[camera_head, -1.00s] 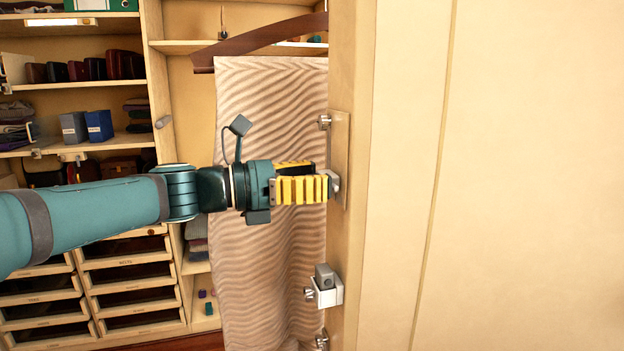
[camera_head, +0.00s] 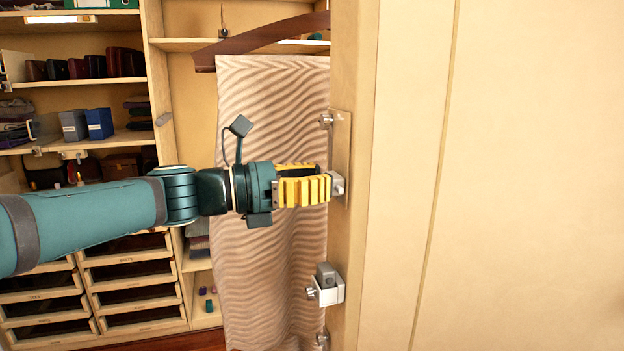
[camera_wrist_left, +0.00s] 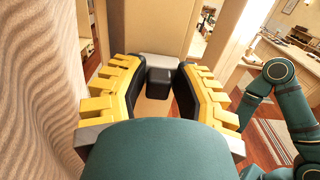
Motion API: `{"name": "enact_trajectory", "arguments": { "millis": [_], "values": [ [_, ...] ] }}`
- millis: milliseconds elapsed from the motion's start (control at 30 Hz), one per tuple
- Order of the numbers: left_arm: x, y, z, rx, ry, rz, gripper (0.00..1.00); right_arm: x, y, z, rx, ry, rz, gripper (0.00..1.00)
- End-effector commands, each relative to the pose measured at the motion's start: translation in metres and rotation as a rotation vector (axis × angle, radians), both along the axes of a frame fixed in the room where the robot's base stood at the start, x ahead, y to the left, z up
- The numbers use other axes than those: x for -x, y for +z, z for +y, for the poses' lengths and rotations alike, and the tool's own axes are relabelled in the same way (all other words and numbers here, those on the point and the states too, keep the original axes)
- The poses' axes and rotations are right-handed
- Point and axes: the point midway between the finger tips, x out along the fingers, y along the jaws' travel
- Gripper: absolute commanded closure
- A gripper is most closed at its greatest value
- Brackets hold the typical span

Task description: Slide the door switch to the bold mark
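The door switch is mounted on a pale metal plate (camera_head: 342,135) on the narrow edge of the cream door (camera_head: 510,180). Its grey part (camera_head: 337,184) shows just beyond my left fingertips. My left gripper (camera_head: 328,186), with ribbed yellow fingers, reaches it from the left. In the left wrist view a dark knob (camera_wrist_left: 158,83) stands between the two fingertips, with narrow gaps on both sides. The fingers are spread around it, not visibly clamped. I cannot make out the bold mark or any other marks. My right gripper is out of view; a teal arm link of mine shows in the wrist view.
A grey-and-white latch box (camera_head: 328,286) sits lower on the door edge. A wavy-patterned cloth (camera_head: 270,260) hangs from a wooden hanger (camera_head: 265,40) behind my gripper. Shelves and drawers (camera_head: 130,275) fill the left. A counter (camera_wrist_left: 285,55) stands beyond in the wrist view.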

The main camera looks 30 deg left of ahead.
Motion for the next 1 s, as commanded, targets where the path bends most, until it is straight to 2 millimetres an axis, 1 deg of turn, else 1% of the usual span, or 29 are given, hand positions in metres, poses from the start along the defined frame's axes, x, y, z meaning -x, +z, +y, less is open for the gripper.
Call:
{"name": "enact_trajectory", "arguments": {
  "millis": [300,467,567,800,1000],
  "values": [
    [0.0,0.0,-0.001,0.0,-0.003,0.0,0.47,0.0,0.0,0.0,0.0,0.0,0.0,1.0],
    [0.008,0.0,0.007,0.0,0.0,-0.001,0.47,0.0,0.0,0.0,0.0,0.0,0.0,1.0],
    [0.021,0.0,0.018,-0.001,0.002,-0.002,0.47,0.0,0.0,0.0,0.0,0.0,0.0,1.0],
    [0.059,0.0,0.05,0.001,0.003,-0.002,0.47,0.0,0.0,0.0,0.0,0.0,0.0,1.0],
    [0.082,0.0,0.071,0.001,0.003,-0.002,0.47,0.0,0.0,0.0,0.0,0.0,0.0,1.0]
  ]
}}
